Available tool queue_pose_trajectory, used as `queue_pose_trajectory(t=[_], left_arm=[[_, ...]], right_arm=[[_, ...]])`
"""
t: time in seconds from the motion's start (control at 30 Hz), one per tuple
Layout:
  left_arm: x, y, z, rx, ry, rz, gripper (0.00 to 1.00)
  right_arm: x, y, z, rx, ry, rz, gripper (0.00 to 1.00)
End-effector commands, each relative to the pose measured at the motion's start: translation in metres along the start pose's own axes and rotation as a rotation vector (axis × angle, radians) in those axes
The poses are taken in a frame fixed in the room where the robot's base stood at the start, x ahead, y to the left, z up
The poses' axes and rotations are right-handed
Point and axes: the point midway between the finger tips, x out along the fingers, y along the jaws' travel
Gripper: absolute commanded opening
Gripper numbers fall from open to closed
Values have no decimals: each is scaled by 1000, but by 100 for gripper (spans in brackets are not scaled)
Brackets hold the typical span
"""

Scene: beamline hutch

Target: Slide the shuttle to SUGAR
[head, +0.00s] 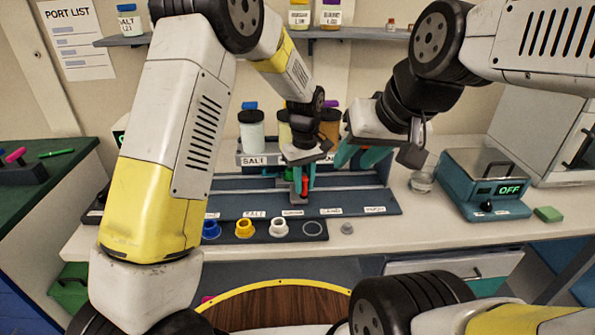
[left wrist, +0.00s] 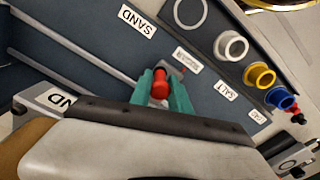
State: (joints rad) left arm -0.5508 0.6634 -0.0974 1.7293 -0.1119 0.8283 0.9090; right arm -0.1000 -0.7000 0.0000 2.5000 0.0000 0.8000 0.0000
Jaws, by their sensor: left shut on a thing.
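The shuttle shows mainly as a red knob (head: 305,182) on the dark blue rail board (head: 350,197); its body is mostly hidden. My left gripper (head: 304,184) points down, shut on the red knob, also seen in the left wrist view (left wrist: 160,84). The knob stands just behind a small label (head: 292,212) between the SALT label (head: 254,213) and the SAND label (head: 331,211). That middle label is too blurred to read in either view. My right gripper (head: 360,160) hangs to the right, apart from the shuttle, with its teal fingers apart and nothing visible between them.
Capped jars (head: 251,130) stand on a labelled rack behind the rails. Blue, yellow and white rings (head: 244,229) sit on a dark strip in front. A teal device reading OFF (head: 485,183) and a glass dish (head: 421,182) stand right. The bench's front right is mostly clear.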

Motion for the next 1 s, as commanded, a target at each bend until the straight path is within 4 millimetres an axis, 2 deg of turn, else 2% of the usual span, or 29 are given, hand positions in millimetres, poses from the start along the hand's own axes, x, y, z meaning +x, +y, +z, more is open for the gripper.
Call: queue_pose_trajectory(t=[0.07,0.1,0.17,0.2,0.47,0.57,0.9,1.0], left_arm=[[-1,1,-1,-1,2,3,0],[-1,1,-1,-1,2,3,24],[-1,1,-1,-1,2,3,36],[-1,1,-1,-1,2,3,38],[-1,0,0,0,1,1,38],[-7,0,-1,0,2,3,38],[-62,1,-1,0,4,5,38],[-72,1,-1,0,2,3,38]], right_arm=[[0,0,0,0,0,0,36],[0,0,0,0,0,0,36],[0,0,0,0,0,0,36],[0,0,0,0,0,0,36],[0,0,0,0,0,0,36],[0,0,0,0,0,0,36],[0,0,0,0,0,0,36],[0,0,0,0,0,0,36]])
